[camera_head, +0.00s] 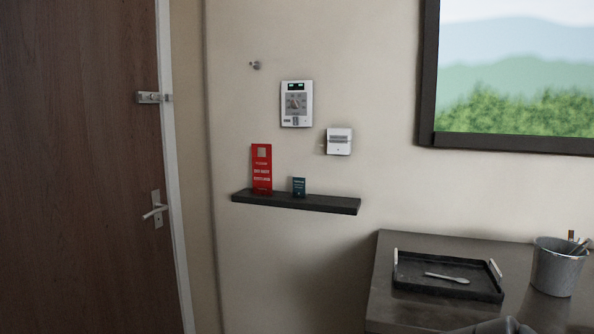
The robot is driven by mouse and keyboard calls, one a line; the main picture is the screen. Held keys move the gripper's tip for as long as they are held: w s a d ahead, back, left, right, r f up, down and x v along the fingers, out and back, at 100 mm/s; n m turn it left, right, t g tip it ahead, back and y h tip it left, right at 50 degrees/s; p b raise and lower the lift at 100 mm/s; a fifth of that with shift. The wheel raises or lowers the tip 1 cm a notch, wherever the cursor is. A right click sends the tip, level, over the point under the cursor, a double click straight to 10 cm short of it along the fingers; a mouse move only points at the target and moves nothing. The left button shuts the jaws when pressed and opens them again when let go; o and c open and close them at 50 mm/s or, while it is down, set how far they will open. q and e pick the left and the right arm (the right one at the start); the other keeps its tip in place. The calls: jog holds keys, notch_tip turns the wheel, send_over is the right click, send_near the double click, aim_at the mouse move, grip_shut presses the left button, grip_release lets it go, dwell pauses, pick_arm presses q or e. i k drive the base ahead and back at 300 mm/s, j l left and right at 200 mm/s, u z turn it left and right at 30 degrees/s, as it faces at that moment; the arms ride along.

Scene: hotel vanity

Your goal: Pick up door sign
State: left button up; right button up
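The red door sign (262,170) stands upright on a dark wall shelf (312,203), near its left end, leaning against or close to the wall. It has a pale square at the top and white lettering below. A small dark teal card (298,187) stands just to its right on the same shelf.
A brown door (80,120) with a lever handle is at left. A wall panel (296,104), a white switch box (339,141) and a hook (255,65) are above the shelf. A desk (385,268) at right bears a black tray (420,284) with a spoon and a metal bucket (556,270).

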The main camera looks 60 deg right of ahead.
aim_at(262, 184)
jog(key=z, duration=1.75)
jog(key=i+j, duration=0.15)
jog(key=i, duration=0.4)
jog(key=i+j, duration=0.15)
jog(key=i, duration=0.45)
jog(key=i+j, duration=0.1)
jog(key=i, duration=0.45)
jog(key=i+j+z, duration=0.25)
jog(key=i, duration=0.25)
jog(key=i+j+z, duration=0.25)
jog(key=i, duration=0.2)
